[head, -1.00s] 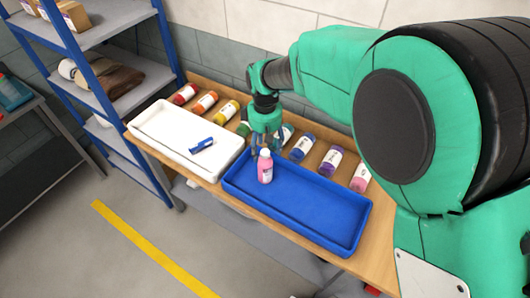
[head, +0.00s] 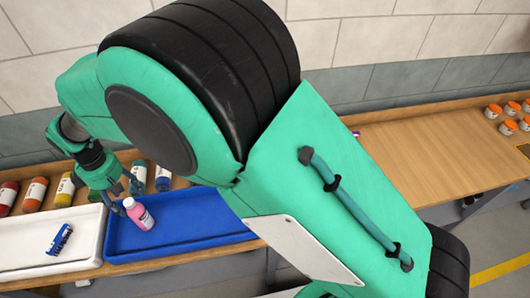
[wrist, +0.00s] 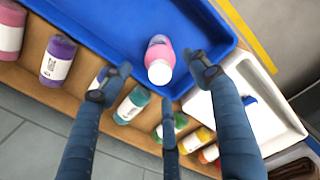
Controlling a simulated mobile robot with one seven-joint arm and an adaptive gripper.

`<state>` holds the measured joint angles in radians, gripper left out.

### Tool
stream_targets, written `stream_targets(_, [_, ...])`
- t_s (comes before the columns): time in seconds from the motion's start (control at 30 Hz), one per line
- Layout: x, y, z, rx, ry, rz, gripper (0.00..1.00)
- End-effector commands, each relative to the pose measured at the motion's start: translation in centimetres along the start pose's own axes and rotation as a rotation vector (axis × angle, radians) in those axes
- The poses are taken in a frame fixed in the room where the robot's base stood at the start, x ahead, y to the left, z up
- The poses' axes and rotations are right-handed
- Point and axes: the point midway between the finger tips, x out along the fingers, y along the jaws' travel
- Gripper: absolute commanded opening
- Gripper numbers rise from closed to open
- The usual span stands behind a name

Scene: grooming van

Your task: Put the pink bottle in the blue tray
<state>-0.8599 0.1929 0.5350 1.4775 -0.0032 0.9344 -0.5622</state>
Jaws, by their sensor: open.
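The pink bottle (head: 140,214), with a white cap and label, is inside the blue tray (head: 198,214), near its left end. My gripper (head: 122,193) is open, beside and behind the bottle in the head view.
A white tray (head: 28,242) holding a small blue item (head: 60,238) adjoins the blue tray on the left. A row of coloured bottles, including a yellow one (head: 65,190), lies behind the trays. Small orange-lidded jars (head: 508,126) stand far right on the bare wooden bench (head: 430,155).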

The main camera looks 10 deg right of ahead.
Motion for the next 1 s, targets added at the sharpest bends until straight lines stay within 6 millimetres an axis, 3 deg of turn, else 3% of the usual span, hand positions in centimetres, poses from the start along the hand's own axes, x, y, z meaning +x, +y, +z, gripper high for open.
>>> stream_targets(0.17, [-0.6, 0.4, 0.5, 0.013, 0.004, 0.003, 0.61])
stream_targets(0.37, [-3.7, 2.3, 3.6, 0.089, 0.028, 0.018, 0.61])
stream_targets(0.57, [-9.1, 5.0, 10.1, 0.239, 0.072, 0.048, 0.61])
stream_targets(0.7, [-13.0, 6.4, 15.9, 0.367, 0.106, 0.073, 0.61])
stream_targets(1.0, [-19.7, 6.4, 28.4, 0.639, 0.183, 0.134, 0.61])
